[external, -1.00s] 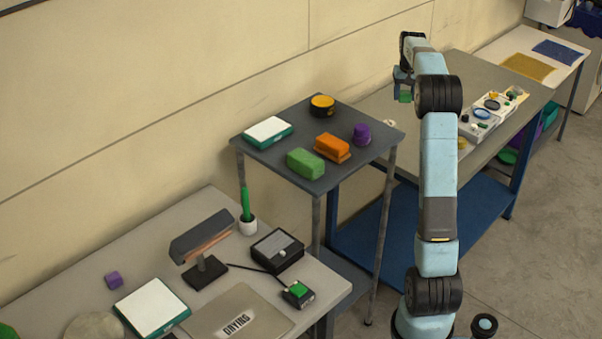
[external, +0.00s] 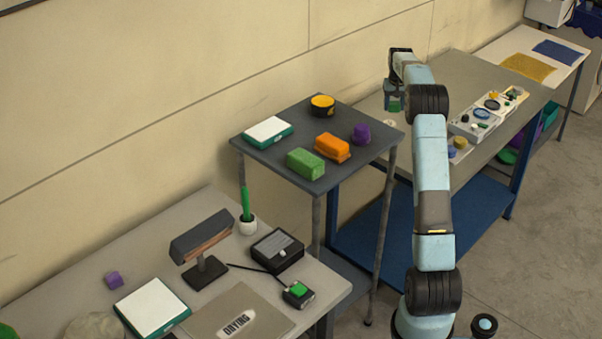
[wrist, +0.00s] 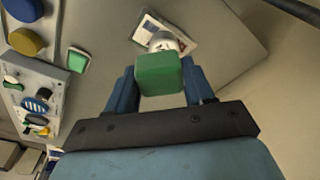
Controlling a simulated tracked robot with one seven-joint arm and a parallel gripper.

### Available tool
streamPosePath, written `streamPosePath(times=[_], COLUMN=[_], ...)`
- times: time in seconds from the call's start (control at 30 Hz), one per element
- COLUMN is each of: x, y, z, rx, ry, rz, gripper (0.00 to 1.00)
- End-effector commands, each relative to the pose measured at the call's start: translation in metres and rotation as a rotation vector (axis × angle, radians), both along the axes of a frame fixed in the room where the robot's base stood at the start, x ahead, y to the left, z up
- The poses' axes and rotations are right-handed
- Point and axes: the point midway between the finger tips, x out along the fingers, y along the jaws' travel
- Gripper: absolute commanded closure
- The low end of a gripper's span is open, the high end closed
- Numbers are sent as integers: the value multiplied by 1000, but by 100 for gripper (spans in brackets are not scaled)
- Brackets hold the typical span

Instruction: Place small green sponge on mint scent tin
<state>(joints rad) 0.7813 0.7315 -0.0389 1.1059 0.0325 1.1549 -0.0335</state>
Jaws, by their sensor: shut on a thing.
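My gripper (wrist: 160,88) is shut on the small green sponge (wrist: 160,72), which sits between its blue fingers in the wrist view. In the external view the sponge (external: 395,105) hangs below my gripper (external: 394,96), over the grey bench. A white round object (wrist: 165,42) shows just beyond the sponge in the wrist view, partly hidden by it; I cannot tell whether they touch. A yellow round tin (wrist: 25,42) and a blue-purple one (wrist: 22,9) are at the upper left. I cannot tell which object is the mint scent tin.
A green square item (wrist: 77,60) and a pale tray of small parts (wrist: 42,98) lie left in the wrist view. A dark side table (external: 270,155) holds a green block (external: 306,163), an orange block (external: 332,147) and others.

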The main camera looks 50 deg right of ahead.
Motion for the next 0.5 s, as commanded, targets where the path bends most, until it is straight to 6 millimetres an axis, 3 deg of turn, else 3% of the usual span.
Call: streamPosePath(times=[0.2, 0.5], x=[19, 27], y=[-16, -23], z=[-30, -43], rx=[0, 0], ry=[0, 0], rz=[-1, -1], gripper=[76, 76])
